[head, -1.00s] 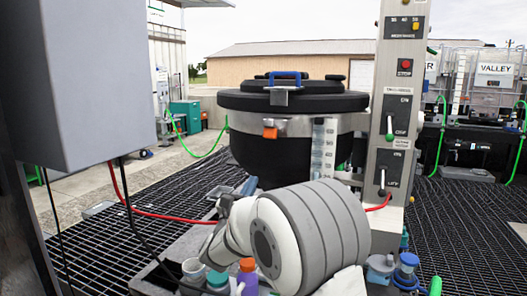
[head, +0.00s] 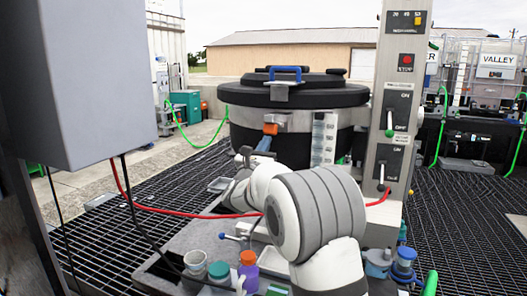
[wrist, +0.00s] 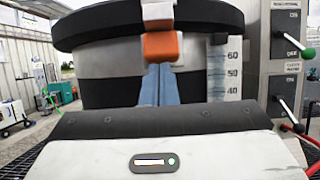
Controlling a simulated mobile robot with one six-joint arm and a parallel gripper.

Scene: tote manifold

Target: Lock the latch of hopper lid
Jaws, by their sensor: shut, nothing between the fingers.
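The hopper is a black tank with a grey metal band. Its black lid (head: 330,97) is down on top and has a blue handle (head: 285,73). The orange latch (head: 270,129) sits at the front of the band, below a metal tab. In the wrist view the orange latch (wrist: 161,46) is at the upper middle, right at the ends of my blue fingers. My gripper (wrist: 159,72) is shut and empty, its fingertips just below or against the latch; I cannot tell if they touch. In the head view my gripper (head: 264,143) shows partly, from behind.
A metal control column (head: 397,110) with black levers and a red stop button stands right of the hopper. A grey tray (head: 150,275) with several bottles is in front. A red hose (head: 180,214) runs across. A grey box (head: 90,80) fills the left.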

